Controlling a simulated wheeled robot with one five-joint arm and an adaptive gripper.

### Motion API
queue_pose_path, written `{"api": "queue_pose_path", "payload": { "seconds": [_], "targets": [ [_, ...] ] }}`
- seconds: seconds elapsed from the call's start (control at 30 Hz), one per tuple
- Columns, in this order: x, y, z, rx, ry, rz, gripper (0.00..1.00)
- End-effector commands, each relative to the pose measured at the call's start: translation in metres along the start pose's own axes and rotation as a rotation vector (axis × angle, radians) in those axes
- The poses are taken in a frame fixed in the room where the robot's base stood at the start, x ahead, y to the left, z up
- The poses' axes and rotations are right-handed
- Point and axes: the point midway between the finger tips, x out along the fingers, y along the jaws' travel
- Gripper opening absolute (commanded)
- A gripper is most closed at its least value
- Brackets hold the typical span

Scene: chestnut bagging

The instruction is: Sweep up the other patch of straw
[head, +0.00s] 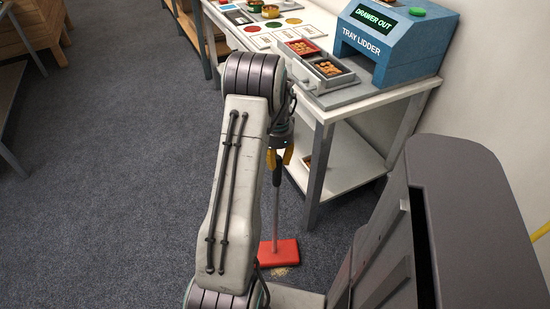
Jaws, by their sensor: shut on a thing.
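My gripper (279,157), with yellow fingers, is shut on the dark top of a broom's handle (276,205). The broom stands roughly upright, and its red head (278,252) rests on the grey carpet. A small patch of pale straw (280,271) lies on the carpet at the near edge of the red head. My arm hides the floor to the left of the broom, so I cannot tell whether more straw lies there.
A white table (330,112) with a lower shelf stands just beyond the broom. It bears a blue tray lidder (393,45) reading "DRAWER OUT", with trays of chestnuts. Wooden crates (30,25) stand at the far left. The carpet (110,170) at left is clear.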

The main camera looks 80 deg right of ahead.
Motion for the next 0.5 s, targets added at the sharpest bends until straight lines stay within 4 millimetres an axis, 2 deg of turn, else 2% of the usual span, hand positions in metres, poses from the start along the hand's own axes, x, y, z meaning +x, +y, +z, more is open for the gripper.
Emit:
{"api": "queue_pose_path", "payload": {
  "seconds": [0.5],
  "targets": [
    [0.003, 0.021, 0.000, 0.002, -0.005, 0.007, 0.00]
  ]
}}
